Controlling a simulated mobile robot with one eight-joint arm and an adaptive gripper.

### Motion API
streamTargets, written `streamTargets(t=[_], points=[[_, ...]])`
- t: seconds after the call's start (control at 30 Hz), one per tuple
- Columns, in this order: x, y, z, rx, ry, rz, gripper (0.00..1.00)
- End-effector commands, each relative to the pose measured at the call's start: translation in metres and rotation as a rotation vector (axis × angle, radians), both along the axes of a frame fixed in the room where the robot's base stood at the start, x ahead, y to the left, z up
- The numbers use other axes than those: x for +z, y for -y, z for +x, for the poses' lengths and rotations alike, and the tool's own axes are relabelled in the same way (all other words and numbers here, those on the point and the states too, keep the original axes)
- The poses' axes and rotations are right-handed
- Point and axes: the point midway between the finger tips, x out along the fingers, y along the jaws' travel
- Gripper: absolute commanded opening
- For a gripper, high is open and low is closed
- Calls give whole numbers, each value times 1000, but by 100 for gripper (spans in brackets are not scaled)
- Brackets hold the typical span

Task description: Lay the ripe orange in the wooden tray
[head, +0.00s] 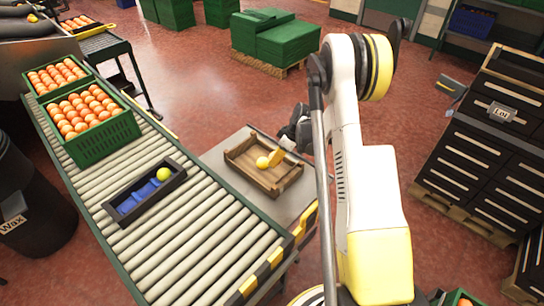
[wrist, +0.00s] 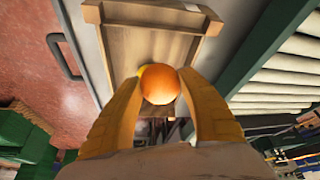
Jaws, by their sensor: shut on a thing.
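The ripe orange (wrist: 162,86) sits between the two yellow fingers of my gripper (wrist: 160,92) in the wrist view, with a finger touching each side. The wooden tray (wrist: 150,45) lies beyond it, and a sliver of yellow shows behind the orange. In the head view the wooden tray (head: 284,180) stands on a grey table, and my gripper (head: 277,156) reaches down over its inside. A yellow fruit (head: 262,162) shows at the tray's middle, beside a finger. The held orange cannot be made out in the head view. I cannot tell whether it touches the tray floor.
A black tray (head: 125,207) with blue compartments holds a yellow-green fruit (head: 164,174) on the roller conveyor (head: 190,235). Green crates of oranges (head: 112,128) stand farther up it. A black drawer cabinet (head: 480,150) is at the right. Green crates (head: 285,45) stand on a pallet behind.

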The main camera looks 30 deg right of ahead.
Motion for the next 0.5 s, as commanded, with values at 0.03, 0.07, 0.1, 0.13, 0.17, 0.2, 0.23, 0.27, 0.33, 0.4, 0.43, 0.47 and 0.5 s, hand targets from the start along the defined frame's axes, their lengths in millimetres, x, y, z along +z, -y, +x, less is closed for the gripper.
streamTargets(t=[0.03,0.07,0.1,0.13,0.17,0.2,0.23,0.27,0.33,0.4,0.43,0.47,0.5], points=[[-2,1,-1,0,0,0,14],[-2,1,-1,0,1,1,14],[-3,2,-1,0,1,1,14],[-4,2,-1,0,1,1,14],[-6,2,-1,0,1,1,14],[-8,2,-1,0,1,1,14],[-10,2,-1,0,1,1,14],[-12,2,-1,0,1,1,14],[-19,2,-1,0,0,0,14],[-27,2,-1,0,0,0,14],[-31,2,-1,0,0,0,14],[-34,2,-1,0,0,0,14],[-38,2,-1,0,0,0,14]])
